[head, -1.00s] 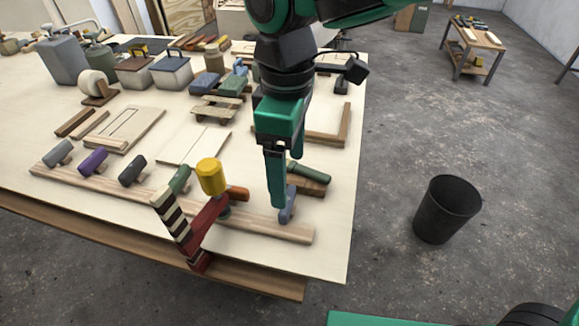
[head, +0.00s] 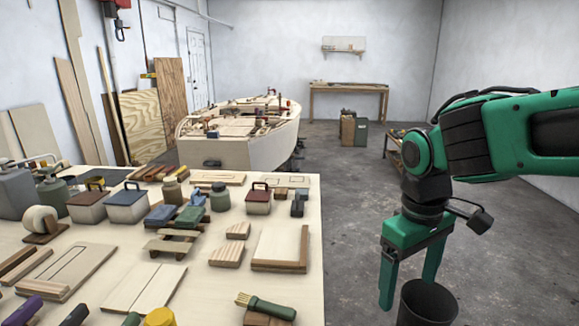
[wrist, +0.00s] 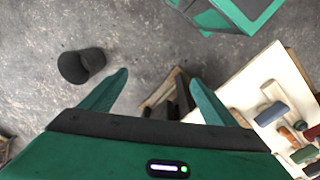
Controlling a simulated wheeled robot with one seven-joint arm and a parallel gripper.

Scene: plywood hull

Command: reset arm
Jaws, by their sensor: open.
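My gripper (head: 409,290) hangs from the green and black arm at the right of the head view. Its two green fingers point down and stand apart, with nothing between them. It is to the right of the workbench, over the floor. In the wrist view, the gripper (wrist: 160,78) also shows its fingers spread and empty.
A plywood workbench (head: 200,285) with tools, boxes and wood pieces fills the left. A black bin (head: 428,303) stands on the floor by the gripper in the head view. A boat hull (head: 225,148) stands behind. Grey floor (head: 350,200) lies clear between bench and arm.

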